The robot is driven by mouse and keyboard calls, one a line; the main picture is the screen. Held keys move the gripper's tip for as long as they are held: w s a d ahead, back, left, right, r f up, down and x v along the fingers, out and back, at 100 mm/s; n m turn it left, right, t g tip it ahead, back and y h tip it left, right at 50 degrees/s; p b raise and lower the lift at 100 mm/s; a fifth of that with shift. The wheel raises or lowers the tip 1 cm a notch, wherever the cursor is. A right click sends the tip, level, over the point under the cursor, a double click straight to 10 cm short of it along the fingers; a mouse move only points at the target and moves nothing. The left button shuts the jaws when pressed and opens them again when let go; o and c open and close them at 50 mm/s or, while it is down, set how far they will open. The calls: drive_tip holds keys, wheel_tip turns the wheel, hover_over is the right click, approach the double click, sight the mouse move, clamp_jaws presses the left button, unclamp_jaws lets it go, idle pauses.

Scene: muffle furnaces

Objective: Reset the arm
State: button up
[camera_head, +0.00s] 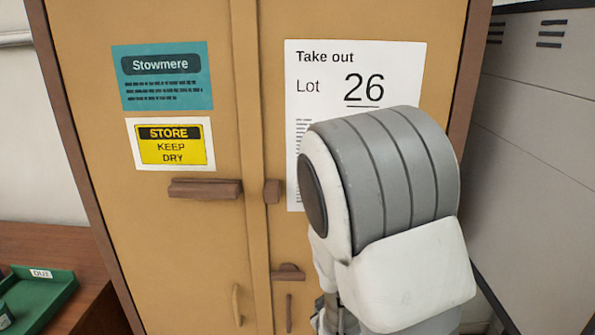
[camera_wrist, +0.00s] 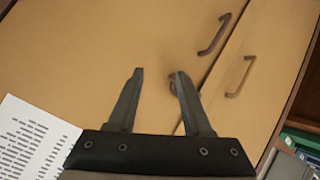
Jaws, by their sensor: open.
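My gripper (camera_wrist: 160,73) shows in the wrist view with its two dark fingers spread apart and nothing between them.
The cabinet carries a "Take out Lot 26" sheet (camera_head: 400,80), a teal Stowmere label (camera_head: 165,95) and a yellow "Keep dry" sign (camera_head: 172,150). A green OUT tray (camera_head: 50,285) lies on a brown table at left. A grey unit (camera_head: 540,130) stands close at right.

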drive_tip(key=s+d+r+m+g, duration=0.3)
drive_tip(key=s+r, duration=0.7)
drive_tip(key=s, duration=0.1)
drive_tip(key=s+d+r+m+g, duration=0.2)
drive_tip(key=s+d+r+m, duration=0.1)
drive_tip(key=s+r, duration=0.7)
drive_tip(key=shift+s+d+r+m+g, duration=0.15)
drive_tip(key=shift+s+d+m+g, duration=0.25)
drive_tip(key=shift+s, duration=0.5)
drive_tip(key=shift+d, duration=0.1)
